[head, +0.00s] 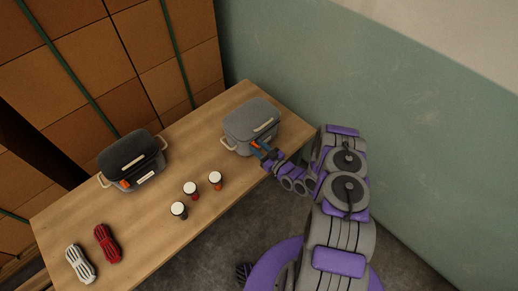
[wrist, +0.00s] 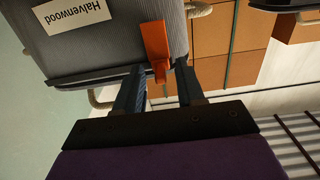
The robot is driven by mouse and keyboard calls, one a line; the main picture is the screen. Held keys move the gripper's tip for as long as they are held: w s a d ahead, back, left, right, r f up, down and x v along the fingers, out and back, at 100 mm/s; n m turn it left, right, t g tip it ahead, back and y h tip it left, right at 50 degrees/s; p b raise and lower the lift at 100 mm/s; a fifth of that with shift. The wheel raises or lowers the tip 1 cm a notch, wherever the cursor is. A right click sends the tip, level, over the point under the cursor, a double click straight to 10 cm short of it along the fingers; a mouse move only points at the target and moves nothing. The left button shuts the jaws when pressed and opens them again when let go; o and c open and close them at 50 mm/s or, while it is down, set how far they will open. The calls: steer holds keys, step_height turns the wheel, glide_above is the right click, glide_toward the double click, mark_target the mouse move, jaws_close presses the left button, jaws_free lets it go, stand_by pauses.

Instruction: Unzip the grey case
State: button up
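The grey case (head: 250,121) stands closed at the far right end of the wooden table, with a pale handle strip on its lid. In the wrist view the grey case (wrist: 100,38) fills the top left and bears a "Halvenwood" label. An orange zipper pull (wrist: 155,42) hangs from its edge. My gripper (head: 264,150) is at the case's near right side. In the wrist view my gripper (wrist: 160,72) is open, one finger on each side of the pull's lower end, with visible gaps. The zip line itself is hard to make out.
A black case (head: 132,160) with an orange tab stands at the table's back left. Three small drums (head: 190,189) stand mid-table. White (head: 80,263) and red (head: 107,243) rope bundles lie near left. A green wall (head: 400,110) rises behind the table's right end.

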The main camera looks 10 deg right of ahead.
steer(key=shift+c, duration=0.3)
jaws_close()
stand_by(0.4)
